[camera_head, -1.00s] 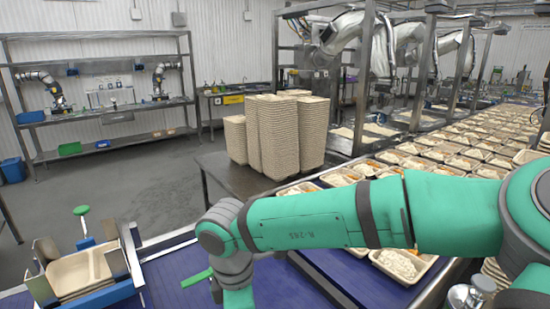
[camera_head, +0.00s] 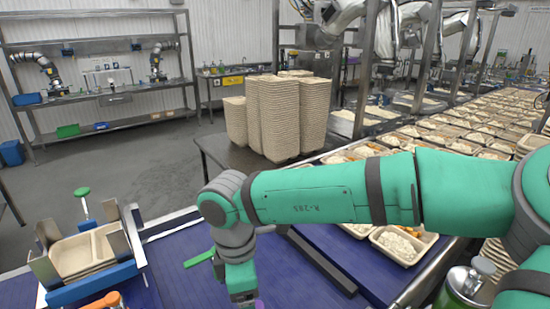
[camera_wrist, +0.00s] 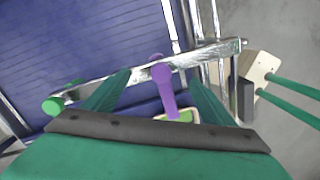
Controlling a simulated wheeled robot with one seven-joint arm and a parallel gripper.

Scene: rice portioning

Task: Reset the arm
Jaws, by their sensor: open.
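My green arm (camera_head: 340,190) reaches across the head view from the right, and its forearm bends down over the blue belt. My gripper lies mostly below the bottom edge of the head view. In the wrist view its two green fingers (camera_wrist: 160,92) are spread apart. A purple-handled tool (camera_wrist: 163,85) shows between the fingers; I cannot tell whether it touches either one. A small purple bit also shows below my wrist in the head view (camera_head: 259,304).
A stack of beige trays (camera_head: 75,254) stands in a metal holder at lower left. Tall tray stacks (camera_head: 280,115) stand on a table behind my arm. Filled trays (camera_head: 402,246) line the conveyor at right. The blue belt (camera_head: 180,262) has bare room left of my wrist.

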